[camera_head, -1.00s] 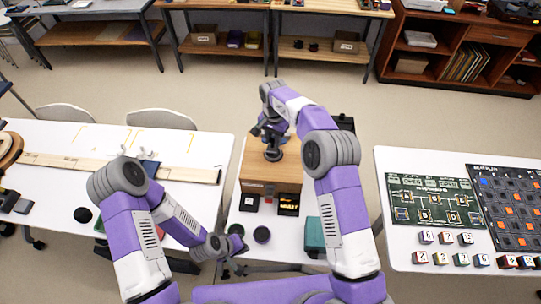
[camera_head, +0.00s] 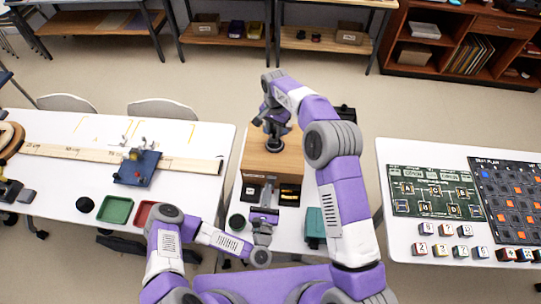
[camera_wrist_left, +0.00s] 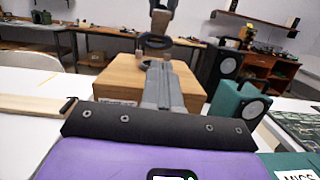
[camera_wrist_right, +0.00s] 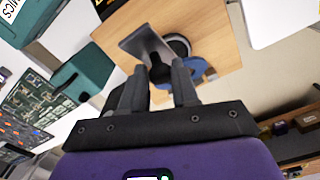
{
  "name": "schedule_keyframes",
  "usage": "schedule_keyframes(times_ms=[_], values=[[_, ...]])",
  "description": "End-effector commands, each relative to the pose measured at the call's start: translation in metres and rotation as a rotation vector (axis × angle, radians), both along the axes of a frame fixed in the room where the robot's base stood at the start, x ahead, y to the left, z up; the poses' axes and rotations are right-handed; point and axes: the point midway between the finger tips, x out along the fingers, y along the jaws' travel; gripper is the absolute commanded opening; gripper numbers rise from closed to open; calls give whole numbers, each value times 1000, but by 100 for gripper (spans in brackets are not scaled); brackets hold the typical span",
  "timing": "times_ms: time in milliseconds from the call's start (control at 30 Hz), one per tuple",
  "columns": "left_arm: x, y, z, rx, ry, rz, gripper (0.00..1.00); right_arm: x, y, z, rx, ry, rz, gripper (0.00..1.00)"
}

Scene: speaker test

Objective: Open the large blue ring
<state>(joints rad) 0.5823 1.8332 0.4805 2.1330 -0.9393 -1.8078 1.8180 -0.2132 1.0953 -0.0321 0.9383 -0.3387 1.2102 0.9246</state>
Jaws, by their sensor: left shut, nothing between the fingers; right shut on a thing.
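A blue ring-like part (camera_wrist_right: 203,67) shows partly in the right wrist view over the wooden box (camera_wrist_right: 215,25), beside a round dark-and-grey part. In the head view a blue patch (camera_head: 284,130) shows by my right gripper (camera_head: 268,118), above a dark round base (camera_head: 275,145) on the box. My right gripper (camera_wrist_right: 160,75) is shut on a dark part with a grey plate; its link to the ring is unclear. My left gripper (camera_head: 266,190) is shut and empty at the box's near side. In the left wrist view its fingers (camera_wrist_left: 162,65) point toward a dark ring shape (camera_wrist_left: 155,41).
The left table holds a blue device (camera_head: 137,168) and a green tray (camera_head: 115,209). The right table holds boards (camera_head: 435,195) and lettered cubes.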

Motion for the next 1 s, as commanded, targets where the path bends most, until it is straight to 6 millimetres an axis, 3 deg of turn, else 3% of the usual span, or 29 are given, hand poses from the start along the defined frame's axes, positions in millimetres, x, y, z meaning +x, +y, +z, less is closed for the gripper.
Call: schedule_keyframes(times_ms=[233,600,800,1000], values=[[23,-2,7,-34,-10,16,0,5,1,0,5,-19,-3,0],[98,-17,22,-32,-8,14,0,4,1,0,6,-18,-4,0],[113,-20,46,-32,-6,12,0,4,1,0,6,-18,-3,0],[118,-21,54,-33,-4,13,0,4,1,0,6,-18,-3,0]])
